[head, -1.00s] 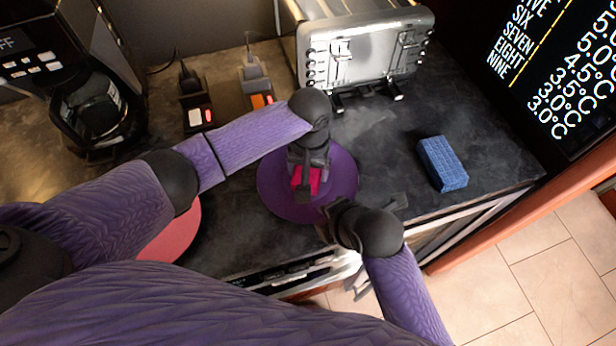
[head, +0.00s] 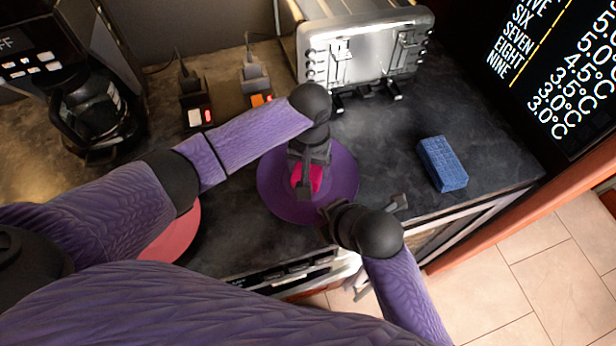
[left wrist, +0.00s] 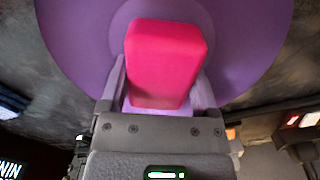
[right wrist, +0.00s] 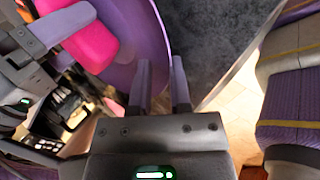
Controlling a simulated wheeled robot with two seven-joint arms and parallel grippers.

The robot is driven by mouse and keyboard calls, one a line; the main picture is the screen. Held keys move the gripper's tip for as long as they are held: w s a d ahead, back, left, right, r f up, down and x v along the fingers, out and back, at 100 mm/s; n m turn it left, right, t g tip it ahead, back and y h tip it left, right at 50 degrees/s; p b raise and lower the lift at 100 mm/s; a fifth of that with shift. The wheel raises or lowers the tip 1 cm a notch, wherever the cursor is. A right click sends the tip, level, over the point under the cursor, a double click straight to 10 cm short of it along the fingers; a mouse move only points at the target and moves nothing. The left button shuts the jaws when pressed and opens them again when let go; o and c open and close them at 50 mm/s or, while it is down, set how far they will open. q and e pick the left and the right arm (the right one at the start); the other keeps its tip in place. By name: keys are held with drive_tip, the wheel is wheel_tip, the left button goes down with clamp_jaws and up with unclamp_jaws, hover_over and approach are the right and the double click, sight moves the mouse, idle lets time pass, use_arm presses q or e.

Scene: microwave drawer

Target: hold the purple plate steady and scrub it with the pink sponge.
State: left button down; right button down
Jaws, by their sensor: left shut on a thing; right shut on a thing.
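The purple plate (head: 345,178) lies flat on the dark counter, and it fills much of the left wrist view (left wrist: 75,40). The pink sponge (head: 316,177) is on the plate near its middle. My left gripper (head: 305,178) comes down from above with its fingers on both sides of the sponge (left wrist: 165,60), shut on it. My right gripper (head: 326,210) is at the plate's front right edge. In the right wrist view its fingers (right wrist: 160,75) close on the plate's rim (right wrist: 150,35). The left gripper hides part of the sponge and plate.
A blue sponge (head: 442,163) lies to the right on the counter. A red plate (head: 182,236) is partly hidden under my left arm. The counter's front edge is close.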

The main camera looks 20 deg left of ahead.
use_arm(q)
wheel_tip(320, 180, up, 5)
drive_tip(key=shift+r, duration=0.1)
drive_tip(key=a, duration=0.9)
use_arm(e)
drive_tip(key=shift+w, duration=0.1)
use_arm(q)
drive_tip(key=shift+w+a, duration=0.1)
use_arm(e)
drive_tip(key=c, duration=0.5)
unclamp_jaws()
drive_tip(key=v, duration=1.2)
